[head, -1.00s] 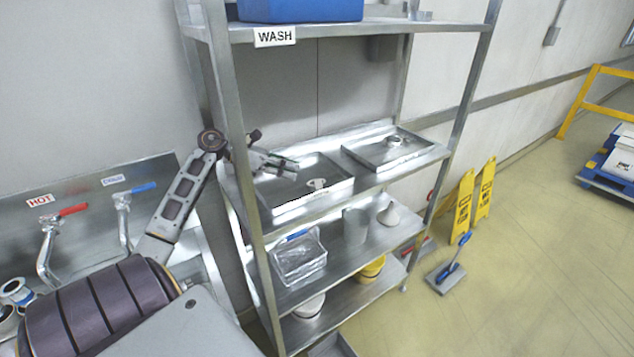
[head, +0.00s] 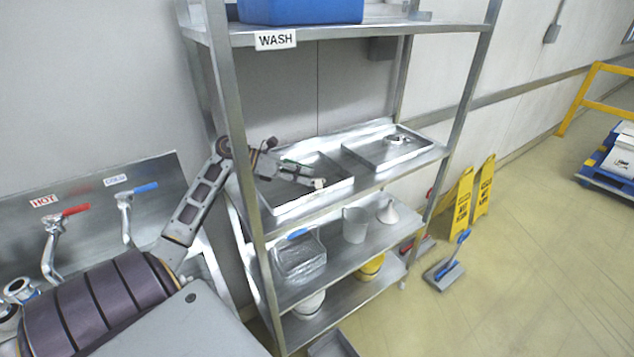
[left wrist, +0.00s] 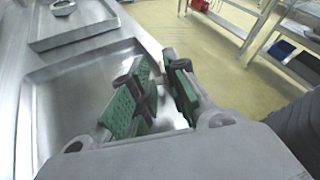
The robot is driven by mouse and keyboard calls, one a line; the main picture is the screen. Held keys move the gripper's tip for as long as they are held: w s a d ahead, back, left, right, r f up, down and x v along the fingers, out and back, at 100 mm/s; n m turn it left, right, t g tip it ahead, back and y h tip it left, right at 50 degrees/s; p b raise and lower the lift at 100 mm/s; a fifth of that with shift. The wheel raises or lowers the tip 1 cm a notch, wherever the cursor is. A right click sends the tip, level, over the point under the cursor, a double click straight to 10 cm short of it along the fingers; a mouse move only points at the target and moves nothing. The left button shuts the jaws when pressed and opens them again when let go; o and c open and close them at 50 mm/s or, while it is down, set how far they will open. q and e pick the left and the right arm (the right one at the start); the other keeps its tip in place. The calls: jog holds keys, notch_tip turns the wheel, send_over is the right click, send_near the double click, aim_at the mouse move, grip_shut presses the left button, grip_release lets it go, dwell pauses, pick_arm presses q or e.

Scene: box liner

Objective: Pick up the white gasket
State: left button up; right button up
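The white gasket (head: 319,184) is small and pale, in the left-hand metal tray (head: 292,207) on the middle shelf. My left gripper (head: 309,178) reaches over this tray from the left, its fingertips right at the gasket and covering part of it. In the left wrist view my left gripper (left wrist: 158,60) shows two green-padded fingers apart, above the tray (left wrist: 62,78). My right gripper is not in view.
A right-hand tray (head: 372,163) holds a metal ring part (head: 394,140). The shelf upright (head: 237,130) stands close beside my left arm. A clear bin (head: 299,262), a jug (head: 355,225) and a funnel (head: 388,212) sit on the shelf below.

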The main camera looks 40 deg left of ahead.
pick_arm(q)
jog(key=shift+p+x, duration=0.65)
jog(key=shift+x, duration=1.25)
jog(key=shift+s, duration=0.1)
grip_shut()
